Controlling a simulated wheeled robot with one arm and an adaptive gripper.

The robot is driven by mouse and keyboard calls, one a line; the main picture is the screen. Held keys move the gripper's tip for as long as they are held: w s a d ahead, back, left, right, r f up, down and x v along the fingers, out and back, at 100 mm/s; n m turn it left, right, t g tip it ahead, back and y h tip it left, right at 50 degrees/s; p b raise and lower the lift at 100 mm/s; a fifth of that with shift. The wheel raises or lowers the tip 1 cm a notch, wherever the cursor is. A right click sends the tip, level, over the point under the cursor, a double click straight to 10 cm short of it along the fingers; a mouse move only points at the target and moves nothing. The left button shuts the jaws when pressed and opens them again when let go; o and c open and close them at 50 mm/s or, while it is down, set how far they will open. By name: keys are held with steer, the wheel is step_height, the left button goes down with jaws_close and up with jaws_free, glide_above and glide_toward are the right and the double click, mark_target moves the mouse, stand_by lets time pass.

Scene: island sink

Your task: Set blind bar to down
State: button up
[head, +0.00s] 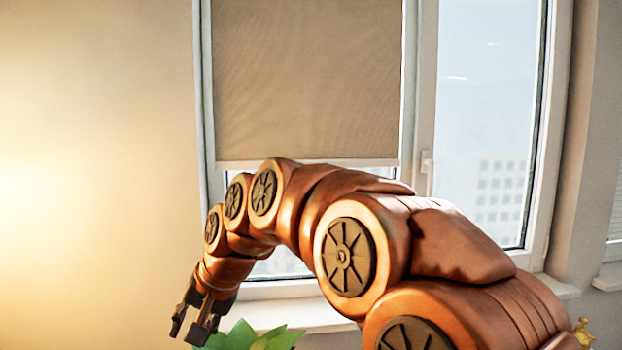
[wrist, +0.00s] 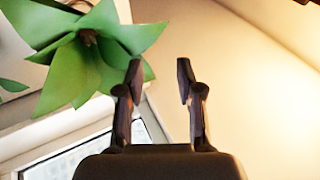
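A tan roller blind (head: 308,80) covers the upper part of the left window pane in the head view. Its pale bottom bar (head: 232,164) hangs level, with bare glass below it. My arm hides part of the bar's lower edge and the glass beneath. My gripper (head: 190,338) is low at the left of the head view, pointing down, below the bar and left of the window's lower part. In the wrist view its two fingers (wrist: 158,75) are apart with nothing between them. The blind bar cannot be made out in the wrist view.
A green leafy plant (head: 250,338) stands just right of my gripper at the sill; its leaves also show close by in the wrist view (wrist: 75,50). The right window pane (head: 485,120) is uncovered, with a handle (head: 427,162) on its frame. Plain wall lies to the left.

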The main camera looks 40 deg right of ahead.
steer(key=w+d+r+m+t+h+b, duration=0.1)
steer(key=w+d+r+m+t, duration=0.1)
steer(key=w+d+r, duration=0.3)
steer(key=w+d+r+m+t+b, duration=0.1)
steer(key=d+r+m+t+b, duration=0.15)
steer(key=d, duration=0.45)
steer(key=w+d+r+m+t+h+b, duration=0.1)
steer(key=w+d+r+m+t, duration=0.15)
steer(key=w+d+r, duration=0.35)
steer(key=s+d+r+m+t+h+b, duration=0.15)
steer(key=s+d+r+m, duration=0.25)
steer(key=d, duration=0.6)
steer(key=s+d+r+m+t+h+b, duration=0.1)
steer(key=s+d+r+m+h, duration=0.3)
steer(key=d, duration=0.6)
steer(key=shift+n+y, duration=0.35)
steer(key=shift+n, duration=0.05)
steer(key=shift+r+p+x, duration=0.15)
steer(key=shift+r+x, duration=0.05)
steer(key=shift+x, duration=1.15)
steer(key=shift+r+p+x, duration=0.2)
steer(key=shift+r+x, duration=0.05)
steer(key=shift+x, duration=1.15)
steer(key=shift+r+p+x, duration=0.15)
steer(key=shift+r+x, duration=0.05)
steer(key=shift+x, duration=1.15)
steer(key=shift+w+a, duration=0.15)
steer(key=shift+a, duration=0.05)
steer(key=shift+t, duration=0.25)
jaws_close()
